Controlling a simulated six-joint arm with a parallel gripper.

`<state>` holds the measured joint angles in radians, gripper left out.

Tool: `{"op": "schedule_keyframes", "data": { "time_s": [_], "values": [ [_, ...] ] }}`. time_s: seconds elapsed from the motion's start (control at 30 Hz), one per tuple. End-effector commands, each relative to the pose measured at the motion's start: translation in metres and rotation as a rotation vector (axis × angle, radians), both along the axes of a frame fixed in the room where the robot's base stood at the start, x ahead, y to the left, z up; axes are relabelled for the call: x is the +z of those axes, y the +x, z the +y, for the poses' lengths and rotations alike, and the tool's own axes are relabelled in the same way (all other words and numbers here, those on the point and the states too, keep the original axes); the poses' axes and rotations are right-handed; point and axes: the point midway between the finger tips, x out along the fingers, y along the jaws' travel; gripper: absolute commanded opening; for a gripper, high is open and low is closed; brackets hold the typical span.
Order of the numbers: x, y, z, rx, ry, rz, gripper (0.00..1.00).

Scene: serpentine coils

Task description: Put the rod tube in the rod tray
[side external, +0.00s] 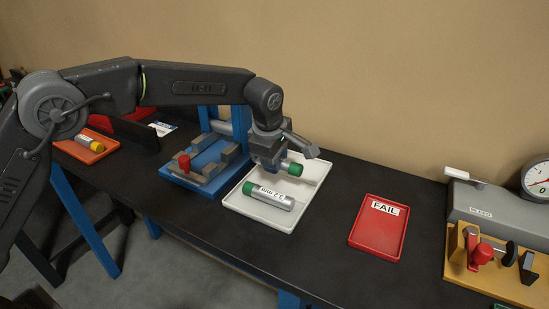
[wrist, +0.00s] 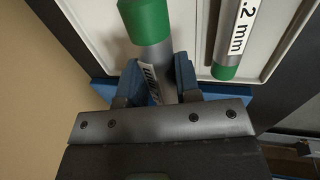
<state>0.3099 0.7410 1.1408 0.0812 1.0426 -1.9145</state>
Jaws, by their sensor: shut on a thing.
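My gripper (side external: 279,165) is shut on a grey tube with a green end (side external: 295,169), over the back part of a white tray (side external: 258,215). In the wrist view the green end (wrist: 143,18) points away from the gripper, and the jaws (wrist: 158,82) close on the grey body, partly covering its label. I cannot tell whether the held tube touches the tray. A second green-ended grey tube (side external: 270,196) with a white label lies in the front of the same tray. It also shows at the right in the wrist view (wrist: 232,40), its label ending in ".2 mm".
A blue fixture (side external: 205,165) with a red knob stands left of the white tray. A red FAIL tray (side external: 378,227) lies to the right, with bare black bench between. A gauge device (side external: 500,215) stands at far right.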

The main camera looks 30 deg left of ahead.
Motion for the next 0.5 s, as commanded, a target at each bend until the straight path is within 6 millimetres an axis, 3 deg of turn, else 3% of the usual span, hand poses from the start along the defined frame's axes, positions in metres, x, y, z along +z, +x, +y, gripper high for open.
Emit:
{"op": "schedule_keyframes", "data": {
  "time_s": [0.5],
  "values": [
    [-0.011,0.000,0.000,0.000,0.000,0.001,0.04]
  ]
}}
